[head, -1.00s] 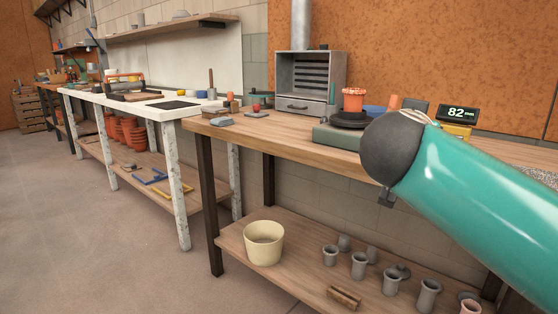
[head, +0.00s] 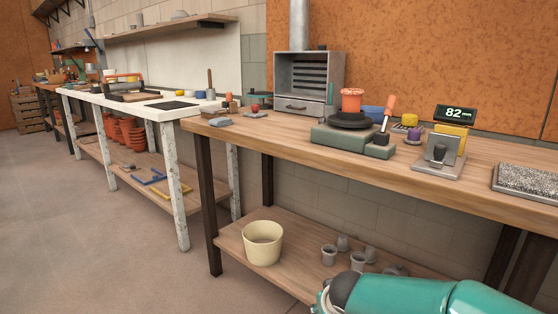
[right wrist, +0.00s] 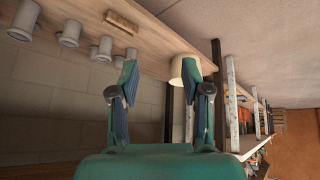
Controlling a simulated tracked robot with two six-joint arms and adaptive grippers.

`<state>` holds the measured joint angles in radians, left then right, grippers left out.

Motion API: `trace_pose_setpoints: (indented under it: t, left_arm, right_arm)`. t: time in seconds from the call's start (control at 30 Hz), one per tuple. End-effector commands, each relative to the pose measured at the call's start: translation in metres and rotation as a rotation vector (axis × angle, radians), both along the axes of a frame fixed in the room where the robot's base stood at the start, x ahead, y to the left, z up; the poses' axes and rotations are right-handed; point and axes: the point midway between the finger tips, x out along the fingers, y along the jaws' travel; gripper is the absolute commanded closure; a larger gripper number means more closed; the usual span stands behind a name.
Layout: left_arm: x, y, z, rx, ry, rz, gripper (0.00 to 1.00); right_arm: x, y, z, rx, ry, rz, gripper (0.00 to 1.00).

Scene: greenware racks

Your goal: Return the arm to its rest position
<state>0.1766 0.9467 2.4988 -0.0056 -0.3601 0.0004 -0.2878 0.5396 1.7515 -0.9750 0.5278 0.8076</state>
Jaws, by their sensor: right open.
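My teal right arm (head: 405,294) shows in the head view at the bottom right, low in front of the bench's lower shelf. Its gripper is outside the head view. In the right wrist view, which is upside down, my right gripper (right wrist: 161,72) is open with its two dark fingers apart. Nothing is between the fingers. The cream bucket (right wrist: 186,70) shows behind the right-hand finger, and I cannot tell how far away it is. My left arm and left gripper are in neither view.
The wooden bench (head: 290,133) holds a potter's wheel (head: 350,119), a display (head: 455,113) and a textured slab (head: 527,182). Its lower shelf (head: 291,270) holds the cream bucket (head: 263,243) and grey pots (head: 329,254). The floor (head: 90,230) at left is clear.

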Motion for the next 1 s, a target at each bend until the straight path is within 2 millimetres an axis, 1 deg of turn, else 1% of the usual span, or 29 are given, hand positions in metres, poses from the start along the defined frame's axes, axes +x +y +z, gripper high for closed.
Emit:
trace_pose_setpoints:
  t: [0.03,0.07,0.1,0.17,0.2,0.27,0.3,0.37,0.4,0.47,0.5,0.57,0.6,0.67,0.7,0.73,0.77,0.87,1.0]
  left_arm:
    - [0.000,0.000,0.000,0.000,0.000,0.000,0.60]
    - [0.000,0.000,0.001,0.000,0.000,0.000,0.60]
    - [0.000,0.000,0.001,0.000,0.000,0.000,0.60]
    - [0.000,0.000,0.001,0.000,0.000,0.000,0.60]
    - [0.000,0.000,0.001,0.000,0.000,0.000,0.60]
    - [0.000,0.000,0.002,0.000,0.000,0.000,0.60]
    - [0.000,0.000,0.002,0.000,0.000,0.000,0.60]
    - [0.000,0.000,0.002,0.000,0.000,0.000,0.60]
    - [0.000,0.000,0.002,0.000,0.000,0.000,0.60]
    - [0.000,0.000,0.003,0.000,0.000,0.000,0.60]
    - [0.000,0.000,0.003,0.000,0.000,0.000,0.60]
    - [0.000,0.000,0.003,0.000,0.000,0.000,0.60]
    - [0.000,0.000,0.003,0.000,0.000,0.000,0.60]
    - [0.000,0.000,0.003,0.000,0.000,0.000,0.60]
    - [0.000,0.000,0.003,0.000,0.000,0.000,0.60]
    - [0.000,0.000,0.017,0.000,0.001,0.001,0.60]
    - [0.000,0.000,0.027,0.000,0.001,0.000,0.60]
    - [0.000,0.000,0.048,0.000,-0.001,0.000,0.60]
    - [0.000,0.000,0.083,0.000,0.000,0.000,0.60]
  right_arm:
    - [-0.018,0.002,-0.041,0.034,0.084,0.025,0.53]
    - [-0.029,0.005,-0.061,0.059,0.126,0.037,0.53]
    - [-0.045,0.008,-0.088,0.096,0.180,0.053,0.53]
    - [-0.072,0.012,-0.126,0.156,0.259,0.064,0.53]
    - [-0.091,0.014,-0.149,0.199,0.308,0.065,0.53]
    - [-0.121,0.017,-0.181,0.263,0.371,0.052,0.53]
    - [-0.141,0.017,-0.199,0.302,0.408,0.036,0.53]
    - [-0.170,0.017,-0.222,0.351,0.453,0.004,0.53]
    - [-0.187,0.016,-0.235,0.378,0.477,-0.020,0.53]
    - [-0.213,0.012,-0.251,0.405,0.508,-0.061,0.53]
    - [-0.229,0.010,-0.260,0.419,0.527,-0.090,0.53]
    - [-0.253,0.005,-0.271,0.429,0.552,-0.133,0.53]
    - [-0.268,0.002,-0.278,0.432,0.567,-0.161,0.53]
    - [-0.290,-0.004,-0.286,0.428,0.590,-0.202,0.53]
    - [-0.305,-0.011,-0.290,0.421,0.606,-0.232,0.53]
    - [-0.302,-0.011,-0.276,0.419,0.595,-0.230,0.53]
    - [-0.299,-0.011,-0.265,0.419,0.589,-0.226,0.53]
    - [-0.299,-0.010,-0.244,0.420,0.590,-0.223,0.53]
    - [-0.298,-0.010,-0.209,0.421,0.591,-0.223,0.53]
